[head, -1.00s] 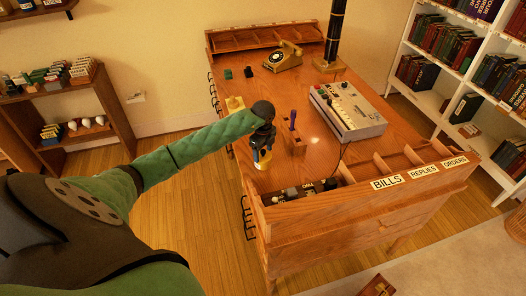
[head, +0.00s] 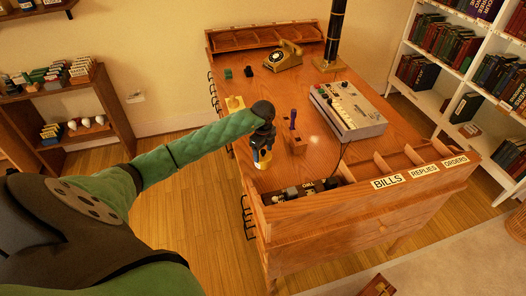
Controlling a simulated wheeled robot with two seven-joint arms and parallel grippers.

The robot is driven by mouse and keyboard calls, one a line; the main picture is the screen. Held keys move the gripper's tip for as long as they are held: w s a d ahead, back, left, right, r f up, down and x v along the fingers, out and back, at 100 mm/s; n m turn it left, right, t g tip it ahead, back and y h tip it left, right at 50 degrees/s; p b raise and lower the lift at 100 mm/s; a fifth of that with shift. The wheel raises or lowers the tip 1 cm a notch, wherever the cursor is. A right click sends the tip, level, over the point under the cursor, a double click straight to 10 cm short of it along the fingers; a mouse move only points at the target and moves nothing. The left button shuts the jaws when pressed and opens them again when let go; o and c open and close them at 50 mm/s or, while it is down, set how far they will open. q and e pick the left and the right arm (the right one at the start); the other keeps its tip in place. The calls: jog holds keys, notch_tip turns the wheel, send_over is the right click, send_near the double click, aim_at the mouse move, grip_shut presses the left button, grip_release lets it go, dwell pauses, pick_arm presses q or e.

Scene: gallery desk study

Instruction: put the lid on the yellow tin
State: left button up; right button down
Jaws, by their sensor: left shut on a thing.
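The yellow tin (head: 263,164) stands on the wooden desk near its left edge, in the head view. My left gripper (head: 262,154) reaches in from the left and points down right over the tin. It is shut on the lid, which is mostly hidden by the fingers. I cannot tell whether the lid touches the tin's rim. My right gripper is not in view.
A wooden block with a purple-handled tool (head: 294,134) stands just right of the gripper. A grey keyed machine (head: 347,111), an old telephone (head: 283,56) and a front sorter (head: 390,166) surround the open desk middle.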

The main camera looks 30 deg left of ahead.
pick_arm(q)
jog(key=o, duration=1)
jog(key=shift+o, duration=1)
jog(key=shift+r+p, duration=0.35)
jog(key=shift+r, duration=0.2)
jog(key=shift+r+p, duration=1.3)
jog(key=shift+r, duration=1.65)
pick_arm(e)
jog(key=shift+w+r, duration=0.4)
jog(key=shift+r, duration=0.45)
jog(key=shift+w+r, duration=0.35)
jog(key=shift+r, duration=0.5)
pick_arm(q)
grip_shut()
